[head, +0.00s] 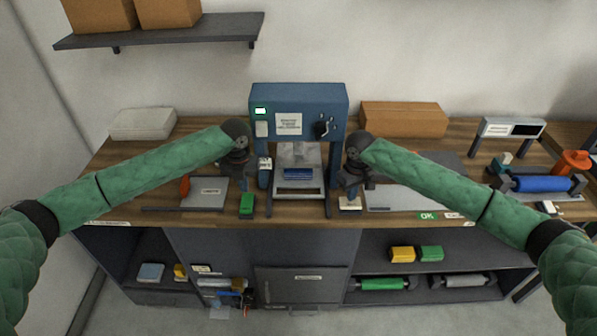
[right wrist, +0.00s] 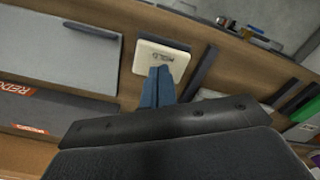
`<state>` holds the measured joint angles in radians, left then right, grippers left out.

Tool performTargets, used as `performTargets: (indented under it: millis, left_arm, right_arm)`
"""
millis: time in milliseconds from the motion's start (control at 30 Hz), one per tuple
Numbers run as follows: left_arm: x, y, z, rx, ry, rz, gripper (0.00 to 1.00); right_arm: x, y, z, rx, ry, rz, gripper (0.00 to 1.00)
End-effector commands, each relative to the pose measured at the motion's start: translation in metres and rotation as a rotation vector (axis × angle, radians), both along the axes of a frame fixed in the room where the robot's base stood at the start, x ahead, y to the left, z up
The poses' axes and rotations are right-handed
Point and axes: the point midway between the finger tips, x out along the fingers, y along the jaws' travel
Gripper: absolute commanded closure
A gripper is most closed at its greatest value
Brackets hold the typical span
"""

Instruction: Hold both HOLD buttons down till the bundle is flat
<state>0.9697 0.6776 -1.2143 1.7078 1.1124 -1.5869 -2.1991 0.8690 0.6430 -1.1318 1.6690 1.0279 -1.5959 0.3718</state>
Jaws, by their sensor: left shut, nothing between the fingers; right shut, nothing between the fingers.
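The blue press (head: 298,98) stands at the back middle of the bench. A dark blue bundle (head: 298,174) lies on its bed under a pale plate; how flat it is cannot be told. A cream square pad (head: 350,205), the right button, sits front right of the press. It also shows in the right wrist view (right wrist: 147,62). My right gripper (right wrist: 161,72) is shut and empty, its tips over the pad's edge; contact is unclear. My left gripper (head: 246,186) is shut and empty, above or at a green block (head: 247,205) front left of the press. No cream pad shows there.
A grey plate (head: 205,193) lies left and a grey mat (head: 410,197) right. A cardboard box (head: 403,119) stands behind. A blue roller (head: 541,184) sits far right. Shelves below hold a yellow block (head: 402,253), a green block (head: 431,253) and rollers.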

Motion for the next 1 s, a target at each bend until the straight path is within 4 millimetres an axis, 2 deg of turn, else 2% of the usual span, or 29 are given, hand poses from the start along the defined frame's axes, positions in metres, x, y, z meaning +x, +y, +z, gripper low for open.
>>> performTargets:
  millis: [567,1000]
  left_arm:
    - [0.0,0.0,0.0,0.0,0.0,0.0,1.0]
    - [0.0,0.0,0.0,0.0,0.0,0.0,1.0]
  right_arm:
    - [0.0,0.0,0.037,0.0,-0.001,0.0,1.0]
    - [0.0,0.0,0.039,0.0,0.0,0.001,1.0]
